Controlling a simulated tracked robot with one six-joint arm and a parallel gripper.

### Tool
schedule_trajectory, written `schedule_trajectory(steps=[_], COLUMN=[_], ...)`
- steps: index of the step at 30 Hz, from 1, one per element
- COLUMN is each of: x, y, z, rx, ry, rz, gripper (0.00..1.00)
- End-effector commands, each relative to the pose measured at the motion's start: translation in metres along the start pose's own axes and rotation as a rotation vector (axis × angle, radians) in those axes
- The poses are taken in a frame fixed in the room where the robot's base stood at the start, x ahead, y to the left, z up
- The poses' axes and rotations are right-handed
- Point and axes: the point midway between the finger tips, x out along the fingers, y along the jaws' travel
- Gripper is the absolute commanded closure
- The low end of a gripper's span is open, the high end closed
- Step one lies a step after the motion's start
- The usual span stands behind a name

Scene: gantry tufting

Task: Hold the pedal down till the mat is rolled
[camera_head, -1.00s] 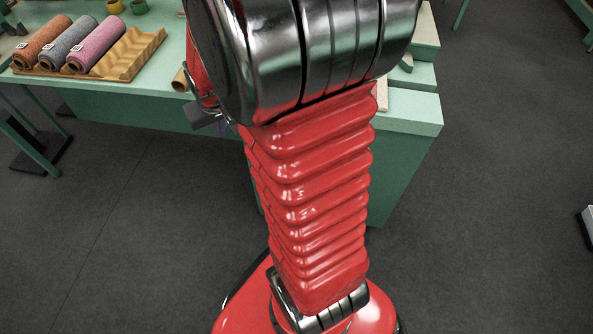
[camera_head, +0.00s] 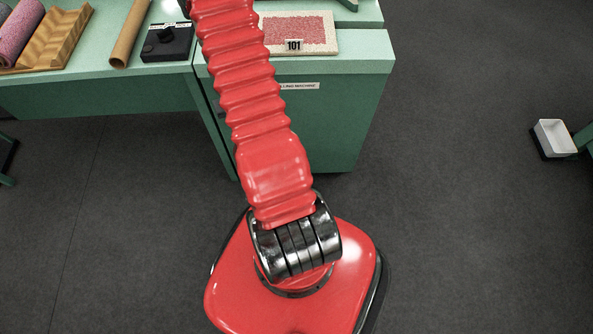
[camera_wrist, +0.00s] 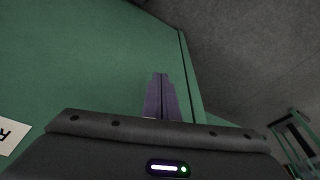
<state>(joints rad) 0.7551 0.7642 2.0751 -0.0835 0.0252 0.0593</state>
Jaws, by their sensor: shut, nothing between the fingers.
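No pedal can be made out in either view. In the wrist view my gripper (camera_wrist: 160,80) has its two dark fingers together, with nothing between them. They point along a green panel (camera_wrist: 90,60) close to its edge. In the head view the gripper is hidden behind or beyond my red arm.
A black box with a knob (camera_head: 168,42) and a brown tube (camera_head: 132,30) lie on the green table left of the machine. A wooden rack (camera_head: 48,42) with a rolled mat (camera_head: 18,28) is farther left. A white bin (camera_head: 555,138) stands at right. Dark floor is open around the base.

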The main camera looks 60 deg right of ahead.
Motion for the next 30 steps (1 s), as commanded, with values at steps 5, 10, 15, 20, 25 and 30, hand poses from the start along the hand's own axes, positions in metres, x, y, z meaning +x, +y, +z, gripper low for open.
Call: schedule_trajectory(steps=[5, 10, 15, 20, 25, 30], x=[0.051, 0.095, 0.137, 0.175, 0.211, 0.241], y=[0.033, 0.061, 0.086, 0.105, 0.122, 0.131], z=[0.027, 0.057, 0.094, 0.135, 0.182, 0.229], rx=[0.059, 0.113, 0.169, 0.221, 0.277, 0.328], ry=[-0.024, -0.041, -0.058, -0.074, -0.09, -0.104], rz=[0.017, 0.029, 0.04, 0.05, 0.06, 0.067], gripper=[1.0, 1.0, 1.0, 1.0, 1.0, 1.0])
